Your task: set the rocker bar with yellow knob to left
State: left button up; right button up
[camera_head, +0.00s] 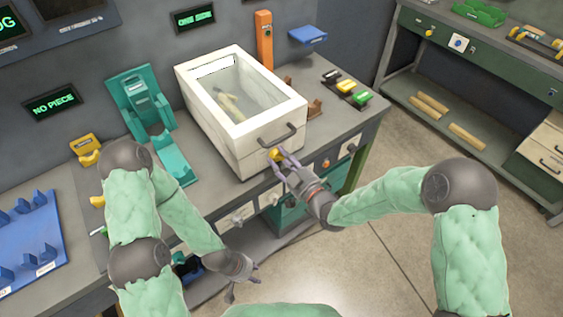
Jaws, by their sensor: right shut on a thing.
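A small yellow knob (274,154) shows at the bench's front edge, just below the handle of the white box. The rocker bar under it is mostly hidden by my gripper, so its tilt cannot be told. My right gripper (280,159) is at the knob, shut on it, with its fingers around it. My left gripper (243,288) hangs low in front of the bench, empty, with its fingers spread apart, away from the knob.
The white box (247,137) with a clear top and dark handle (277,137) stands right behind the knob. A green fixture (177,160) is to its left. Coloured buttons (346,86) are at the right. Drawer fronts (243,212) line the bench face. Floor at the right is clear.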

jog(key=shift+s+f+n, duration=0.15)
jog(key=shift+f+n, duration=0.15)
jog(key=shift+f, duration=0.05)
dwell(0.4)
jog(key=o, duration=1.2)
jog(key=shift+c, duration=0.2)
jog(key=shift+r, duration=0.15)
jog(key=v, duration=1.2)
